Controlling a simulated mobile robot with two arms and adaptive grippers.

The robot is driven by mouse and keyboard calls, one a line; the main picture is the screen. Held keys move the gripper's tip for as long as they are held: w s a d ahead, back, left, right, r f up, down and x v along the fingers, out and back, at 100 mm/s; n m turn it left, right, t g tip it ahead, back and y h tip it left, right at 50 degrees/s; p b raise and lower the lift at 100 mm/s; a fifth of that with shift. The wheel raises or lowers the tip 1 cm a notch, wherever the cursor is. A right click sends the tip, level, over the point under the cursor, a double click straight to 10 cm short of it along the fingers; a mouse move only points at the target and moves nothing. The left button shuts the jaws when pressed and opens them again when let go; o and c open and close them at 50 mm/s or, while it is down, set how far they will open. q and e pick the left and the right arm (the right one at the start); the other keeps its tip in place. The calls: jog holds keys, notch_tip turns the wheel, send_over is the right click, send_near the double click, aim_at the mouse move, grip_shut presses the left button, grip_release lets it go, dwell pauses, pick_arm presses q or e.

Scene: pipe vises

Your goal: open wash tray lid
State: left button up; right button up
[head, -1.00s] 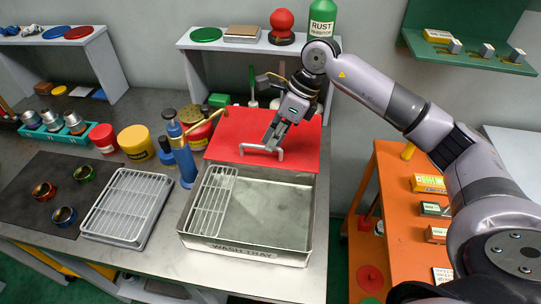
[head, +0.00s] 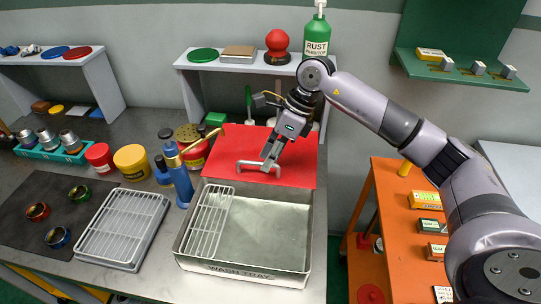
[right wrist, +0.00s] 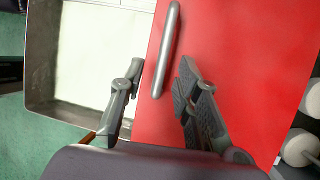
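The wash tray (head: 250,272) is a metal basin on the bench, open at the top, with a white wire rack (head: 207,225) in its left part. Its red lid (head: 295,165) is swung back behind the basin, and a grey bar handle (head: 247,163) stands on its face. My right gripper (head: 268,160) is at the handle's right part. In the right wrist view its fingers (right wrist: 155,92) are spread, one on each side of the handle (right wrist: 169,45), with gaps to it. My left gripper is not in view.
A blue bottle (head: 180,178), a yellow tin (head: 132,162) and a red tin (head: 100,157) stand left of the lid. A second white rack (head: 120,225) lies left of the tray. A shelf (head: 235,65) stands behind. An orange cart (head: 390,220) is at the right.

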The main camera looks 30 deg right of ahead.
jog(key=shift+r, duration=0.15)
jog(key=v, duration=1.1)
jog(key=shift+d+r, duration=0.2)
jog(key=shift+r, duration=0.15)
